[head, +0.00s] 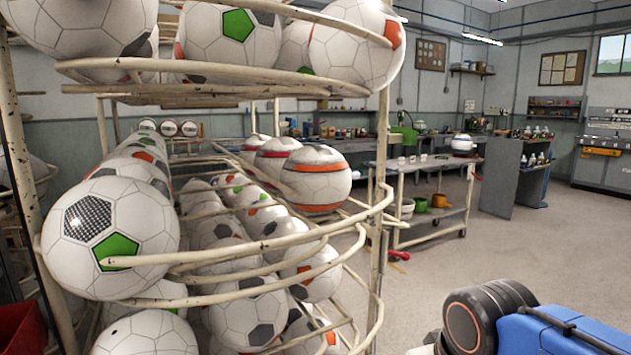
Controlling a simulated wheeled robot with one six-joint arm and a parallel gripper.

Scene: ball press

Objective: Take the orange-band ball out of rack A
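A white ball with orange bands and a dark grey cap (317,178) sits at the right side of a cream wire rack (376,207), at the middle level. A rail runs beside and below it. A ball with a dark red band (277,153) sits just behind it, partly hidden. No letter shows on the rack, so I cannot tell if it is rack A. Part of my arm, blue and black, shows at the lower right, well apart from the ball. My gripper's fingers are not in view.
Several patterned soccer balls fill the rack, with one large ball (110,238) at the front left. A shelf of balls hangs above. A metal cart (432,187) stands behind the rack at right. The floor (500,250) between cart and arm is clear.

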